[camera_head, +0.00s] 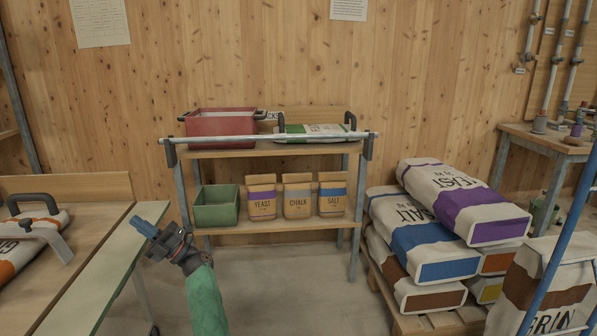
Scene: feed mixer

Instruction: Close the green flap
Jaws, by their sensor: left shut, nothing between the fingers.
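A long pale green panel (106,275) runs along the right edge of the wooden table at the left; it looks like the green flap. It stands out from the table edge, and its near end is cut off by the picture's bottom. My left gripper (144,226), with blue fingertips and a green-sleeved arm, is over the panel's far right part in the picture. It is shut and empty. I cannot tell whether its tips touch the panel. My right gripper is not in view.
On the table (82,217) lies a sack (32,240) with a dark handle and a metal arm. A shelf (270,152) at the back holds a red crate (222,127), a green bin (215,212) and small bags. Stacked sacks (425,238) stand right; the middle floor is clear.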

